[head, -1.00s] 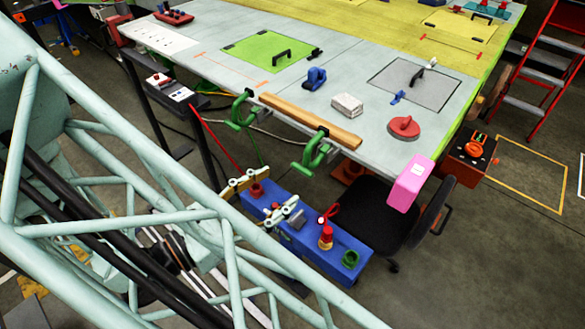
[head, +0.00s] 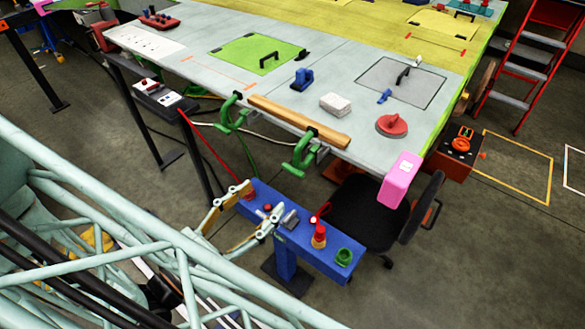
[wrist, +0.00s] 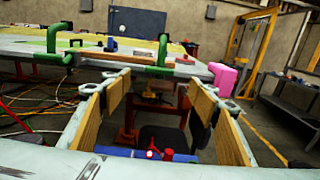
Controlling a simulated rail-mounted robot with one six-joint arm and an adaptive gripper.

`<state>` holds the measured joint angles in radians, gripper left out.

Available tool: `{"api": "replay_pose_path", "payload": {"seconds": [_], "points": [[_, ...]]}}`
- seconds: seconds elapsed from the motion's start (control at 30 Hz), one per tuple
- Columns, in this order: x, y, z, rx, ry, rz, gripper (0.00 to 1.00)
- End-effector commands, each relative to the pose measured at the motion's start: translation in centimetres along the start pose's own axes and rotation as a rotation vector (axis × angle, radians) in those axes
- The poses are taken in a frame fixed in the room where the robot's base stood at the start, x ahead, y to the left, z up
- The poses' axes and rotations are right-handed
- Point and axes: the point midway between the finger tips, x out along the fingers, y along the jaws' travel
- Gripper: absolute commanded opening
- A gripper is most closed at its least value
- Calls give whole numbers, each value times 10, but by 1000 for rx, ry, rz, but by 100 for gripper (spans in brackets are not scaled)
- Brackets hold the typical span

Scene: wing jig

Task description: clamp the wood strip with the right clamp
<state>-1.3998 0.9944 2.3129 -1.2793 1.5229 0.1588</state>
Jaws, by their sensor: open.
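The wood strip (head: 298,122) lies along the near edge of the pale table. A green left clamp (head: 230,113) stands at its left end and the green right clamp (head: 303,153) at its right end, both on the table edge. I cannot tell whether the right clamp touches the strip. In the wrist view the right clamp (wrist: 162,52) is ahead, above the gap between my fingers, and the strip (wrist: 97,57) is left of it. My gripper (head: 250,207) is open and empty, apart from the clamp, in front of the table above a blue bench.
The blue bench (head: 290,236) carries a red-and-yellow item and a green ring. A black chair (head: 370,212) and a pink block (head: 401,180) are to the right. A white block (head: 336,103) and a red disc (head: 391,125) lie on the table. Free air lies between gripper and clamps.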

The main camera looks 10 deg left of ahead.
Motion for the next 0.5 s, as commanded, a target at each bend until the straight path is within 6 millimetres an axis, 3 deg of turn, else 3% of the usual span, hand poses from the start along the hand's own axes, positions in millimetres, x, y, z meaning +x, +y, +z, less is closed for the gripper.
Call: {"api": "replay_pose_path", "payload": {"seconds": [0.5], "points": [[38,0,0,-1,0,-2,55]]}}
